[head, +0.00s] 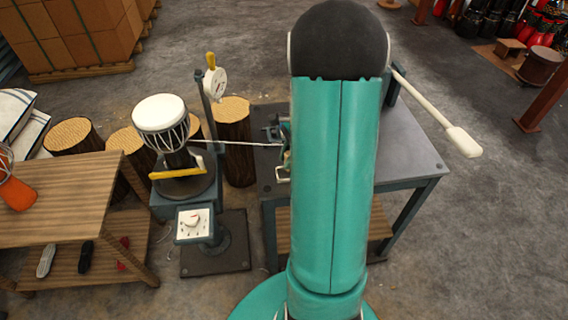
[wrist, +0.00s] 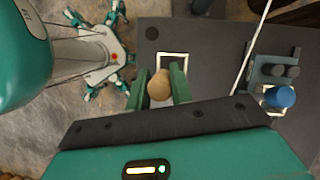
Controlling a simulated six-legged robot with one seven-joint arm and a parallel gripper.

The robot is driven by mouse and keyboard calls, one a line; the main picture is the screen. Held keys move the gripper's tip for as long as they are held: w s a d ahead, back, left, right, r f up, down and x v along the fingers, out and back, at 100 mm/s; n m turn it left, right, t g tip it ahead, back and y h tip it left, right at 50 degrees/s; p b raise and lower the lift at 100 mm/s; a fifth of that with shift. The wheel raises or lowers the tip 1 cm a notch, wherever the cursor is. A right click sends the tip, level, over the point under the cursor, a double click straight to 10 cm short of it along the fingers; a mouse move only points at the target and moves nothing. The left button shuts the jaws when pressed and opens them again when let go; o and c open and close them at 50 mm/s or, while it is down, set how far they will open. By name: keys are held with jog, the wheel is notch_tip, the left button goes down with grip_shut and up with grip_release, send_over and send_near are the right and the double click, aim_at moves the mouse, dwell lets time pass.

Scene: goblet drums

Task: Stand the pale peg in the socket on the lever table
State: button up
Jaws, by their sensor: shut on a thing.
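In the wrist view, the two green fingers of my gripper (wrist: 161,92) are shut on the pale peg (wrist: 159,85), whose rounded tan end faces the camera. Beyond it is the dark top of the lever table (wrist: 210,40). A white square outline (wrist: 173,55) shows on that top just past the fingers; the socket itself is not clearly visible. I cannot tell whether the peg's far end touches anything. In the head view, the lever table (head: 408,150) stands behind my arm, which hides its middle and my gripper. Its long lever with a cream handle (head: 462,140) sticks out to the right.
A fixture with a blue knob (wrist: 280,97) sits on the table, beside a taut pale cord (wrist: 248,62). The cord runs left to a stand with a goblet drum (head: 161,115). A wooden bench (head: 70,190) is at left. Floor is free at right.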

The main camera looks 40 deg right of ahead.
jog(key=shift+w+f, duration=0.55)
jog(key=shift+f, duration=0.1)
jog(key=shift+w+f, duration=0.2)
jog(key=shift+f, duration=1.45)
jog(key=shift+f, duration=0.2)
jog(key=o, duration=0.9)
jog(key=shift+o, duration=0.2)
jog(key=shift+r, duration=0.1)
